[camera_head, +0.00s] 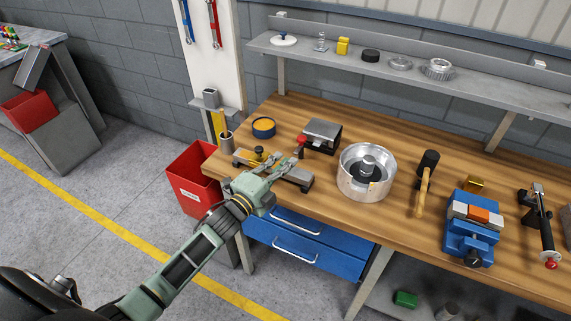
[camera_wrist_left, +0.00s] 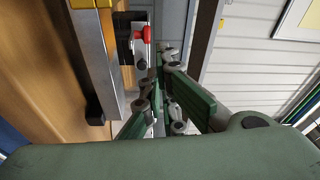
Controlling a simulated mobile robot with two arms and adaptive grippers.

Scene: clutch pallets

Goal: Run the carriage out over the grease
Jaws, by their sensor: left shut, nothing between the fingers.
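My left gripper (camera_head: 290,162) is above the front left of the bench, with its fingers together and empty. In the left wrist view its fingertips (camera_wrist_left: 160,62) meet near the picture's middle. Just below it in the head view a metal rail (camera_head: 298,179) lies along the bench's front edge. A dark and yellow knobbed piece (camera_head: 257,156), which looks like the carriage, sits towards the rail's left end. The arm hides part of the rail. A round tin (camera_head: 264,128) with orange contents, possibly the grease, stands behind the rail. My right gripper is not in view.
A grey metal block with a red knob (camera_head: 301,140) stands close behind the gripper; the red knob also shows in the left wrist view (camera_wrist_left: 142,33). A silver round housing (camera_head: 366,177) stands to the right. A red bin (camera_head: 190,185) is on the floor left.

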